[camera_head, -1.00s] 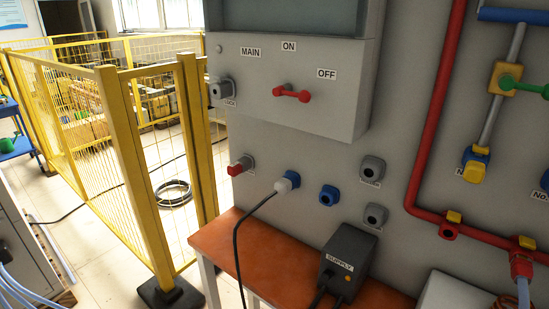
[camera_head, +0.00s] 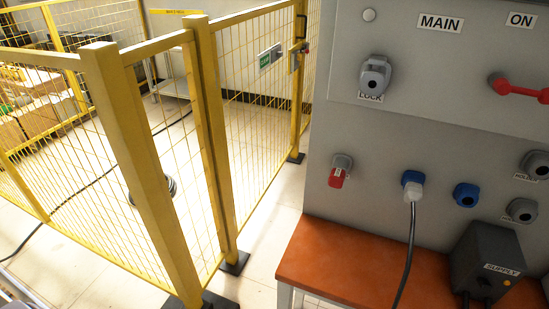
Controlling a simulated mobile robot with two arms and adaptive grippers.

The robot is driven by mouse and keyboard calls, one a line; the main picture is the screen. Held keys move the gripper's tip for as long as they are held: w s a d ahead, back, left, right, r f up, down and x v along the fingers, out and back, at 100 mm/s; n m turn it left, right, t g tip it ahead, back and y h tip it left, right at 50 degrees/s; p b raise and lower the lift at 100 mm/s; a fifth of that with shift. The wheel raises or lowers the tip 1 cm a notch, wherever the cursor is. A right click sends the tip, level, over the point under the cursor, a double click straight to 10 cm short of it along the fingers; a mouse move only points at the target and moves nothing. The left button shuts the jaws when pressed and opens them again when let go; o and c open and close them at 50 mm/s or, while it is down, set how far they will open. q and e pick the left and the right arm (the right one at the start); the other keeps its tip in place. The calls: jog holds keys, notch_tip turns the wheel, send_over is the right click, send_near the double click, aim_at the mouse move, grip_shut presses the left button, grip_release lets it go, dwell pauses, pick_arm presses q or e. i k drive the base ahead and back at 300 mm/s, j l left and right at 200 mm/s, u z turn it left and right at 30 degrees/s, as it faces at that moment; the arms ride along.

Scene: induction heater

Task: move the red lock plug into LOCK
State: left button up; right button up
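The red lock plug (camera_head: 337,178) sits in a grey socket low on the left side of the grey cabinet panel. The LOCK socket (camera_head: 374,76) is a grey holder higher on the panel, up and to the right of the red plug, with its label LOCK just below its opening. It looks empty. Neither of my grippers shows in this view.
A red switch handle (camera_head: 519,88) is at the right, below ON. A white plug (camera_head: 413,190) with a black cable sits beside an empty blue socket (camera_head: 467,196). An orange table (camera_head: 330,258) holds the black SUPPLY box (camera_head: 487,262). Yellow fencing (camera_head: 160,190) stands left of the cabinet.

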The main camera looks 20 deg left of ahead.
aim_at(335, 180)
jog(key=j, duration=1.35)
